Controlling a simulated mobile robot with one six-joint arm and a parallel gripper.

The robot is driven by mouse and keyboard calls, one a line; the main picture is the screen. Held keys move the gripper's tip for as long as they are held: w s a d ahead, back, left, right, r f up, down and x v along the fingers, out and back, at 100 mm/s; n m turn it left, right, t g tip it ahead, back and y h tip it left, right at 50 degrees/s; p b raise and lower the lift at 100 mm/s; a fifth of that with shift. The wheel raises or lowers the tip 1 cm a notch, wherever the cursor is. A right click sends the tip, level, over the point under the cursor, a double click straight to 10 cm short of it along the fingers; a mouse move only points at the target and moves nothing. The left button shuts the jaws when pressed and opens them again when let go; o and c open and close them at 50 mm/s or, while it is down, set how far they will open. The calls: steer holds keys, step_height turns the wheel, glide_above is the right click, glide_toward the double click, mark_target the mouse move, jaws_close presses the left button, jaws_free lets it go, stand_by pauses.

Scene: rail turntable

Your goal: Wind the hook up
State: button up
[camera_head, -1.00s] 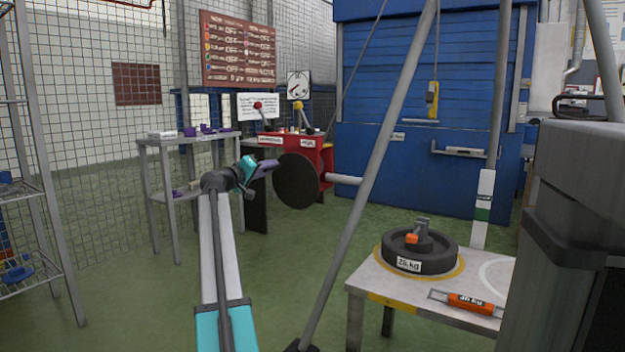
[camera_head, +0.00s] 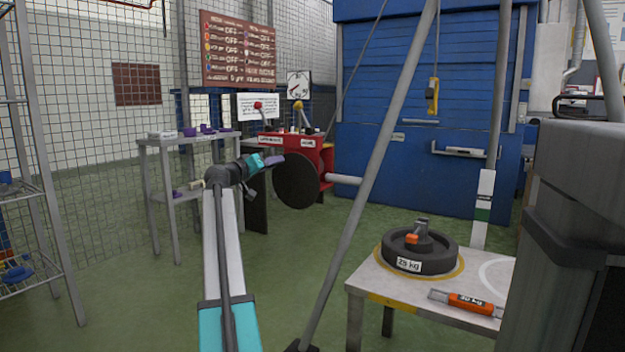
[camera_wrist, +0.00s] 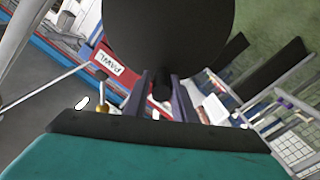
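My gripper (camera_head: 276,160) is at the upper left of this disc. In the wrist view the disc (camera_wrist: 168,30) fills the top. Its dark stub handle (camera_wrist: 162,88) lies between the two fingers of my gripper, which appear closed against its sides. The handle is hidden in the head view.
A round weight (camera_head: 420,248) and an orange-handled tool (camera_head: 470,304) are on the low table at right. A slanted grey pole (camera_head: 370,175) stands between the winch and this table. A grey shelf (camera_head: 185,142) stands left of the winch. Green floor lies clear between.

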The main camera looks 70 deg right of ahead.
steer(key=o, duration=0.3)
steer(key=shift+s+r, duration=0.15)
steer(key=shift+s, duration=0.05)
steer(key=shift+o, duration=1)
steer(key=shift+w, duration=0.1)
steer(key=shift+w+a, duration=0.1)
steer(key=v, duration=0.8)
steer(key=shift+p, duration=0.4)
steer(key=shift+n, duration=0.3)
